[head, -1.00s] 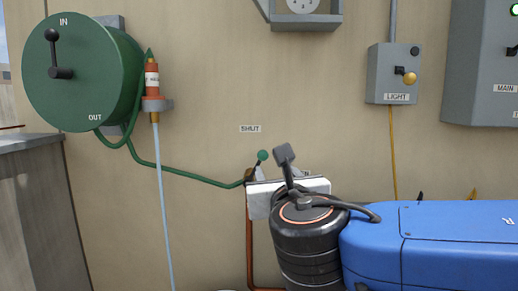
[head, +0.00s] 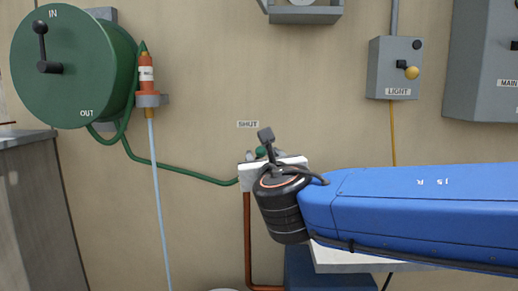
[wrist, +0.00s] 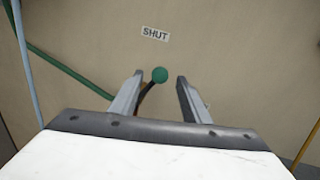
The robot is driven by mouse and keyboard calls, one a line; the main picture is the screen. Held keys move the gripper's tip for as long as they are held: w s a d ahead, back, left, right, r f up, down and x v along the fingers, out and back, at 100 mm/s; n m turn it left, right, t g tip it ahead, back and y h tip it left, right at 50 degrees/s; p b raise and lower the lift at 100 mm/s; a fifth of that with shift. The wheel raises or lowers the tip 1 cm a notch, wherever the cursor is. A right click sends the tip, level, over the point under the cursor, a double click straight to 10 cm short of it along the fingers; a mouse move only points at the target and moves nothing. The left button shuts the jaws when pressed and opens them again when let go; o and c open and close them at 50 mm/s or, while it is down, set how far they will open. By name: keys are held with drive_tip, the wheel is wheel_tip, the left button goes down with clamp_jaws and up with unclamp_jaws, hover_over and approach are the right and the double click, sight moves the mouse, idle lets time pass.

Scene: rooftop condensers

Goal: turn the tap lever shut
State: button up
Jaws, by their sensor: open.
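The tap lever has a round green knob (wrist: 159,75) on a dark stem. In the wrist view the knob stands between the two fingertips of my gripper (wrist: 158,82), with a gap on each side. My gripper is open and holds nothing. A "SHUT" label (wrist: 155,33) is on the wall above the knob. In the head view the green knob (head: 261,152) shows just behind my wrist, under the "SHUT" label (head: 248,124). The fingers and most of the tap are hidden there by my arm.
A green hose (head: 180,171) runs from the hose reel (head: 75,65) to the tap. A copper pipe (head: 248,235) goes down below it. A grey "LIGHT" box (head: 394,68) and a larger grey box (head: 485,62) hang at right. The wall between is clear.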

drive_tip(key=w, duration=0.6)
drive_tip(key=w+a, duration=0.1)
drive_tip(key=w, duration=0.2)
drive_tip(key=shift+a, duration=0.1)
clamp_jaws()
